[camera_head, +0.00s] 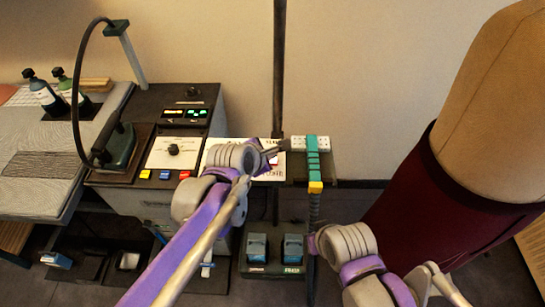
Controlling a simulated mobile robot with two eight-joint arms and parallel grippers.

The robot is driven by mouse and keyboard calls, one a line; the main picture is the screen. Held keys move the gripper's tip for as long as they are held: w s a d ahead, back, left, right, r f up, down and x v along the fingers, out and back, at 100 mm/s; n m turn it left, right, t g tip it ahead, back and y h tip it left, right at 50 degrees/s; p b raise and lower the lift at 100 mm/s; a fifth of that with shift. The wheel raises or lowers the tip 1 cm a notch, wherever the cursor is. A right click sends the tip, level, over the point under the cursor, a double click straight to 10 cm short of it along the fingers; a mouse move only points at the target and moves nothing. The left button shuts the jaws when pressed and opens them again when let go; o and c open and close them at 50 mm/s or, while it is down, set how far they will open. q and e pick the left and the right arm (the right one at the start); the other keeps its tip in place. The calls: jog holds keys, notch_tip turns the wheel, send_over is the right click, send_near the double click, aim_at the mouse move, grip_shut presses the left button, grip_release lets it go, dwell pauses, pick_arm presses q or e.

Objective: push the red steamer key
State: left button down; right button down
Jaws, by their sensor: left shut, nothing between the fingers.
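A red key (184,175) sits at the right end of a row on the front edge of the dark steamer unit (102,178). A blue key (165,175) and a yellow key (145,173) are to its left. My left gripper (279,148) is shut and empty, well to the right of the red key, over a white labelled panel (218,148). My left arm covers much of that panel; a small red patch shows beside the gripper. My right arm is at lower right, and its gripper cannot be made out.
A green iron (121,146) with a hose stands on the unit's left. A power strip (325,143) with a teal strap (313,160) is right of my left gripper. Blue pedals (256,247) are below. A dress form (490,110) stands at right.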

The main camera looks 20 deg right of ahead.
pick_arm(q)
jog(key=shift+r, duration=0.1)
pick_arm(e)
jog(key=shift+r, duration=0.1)
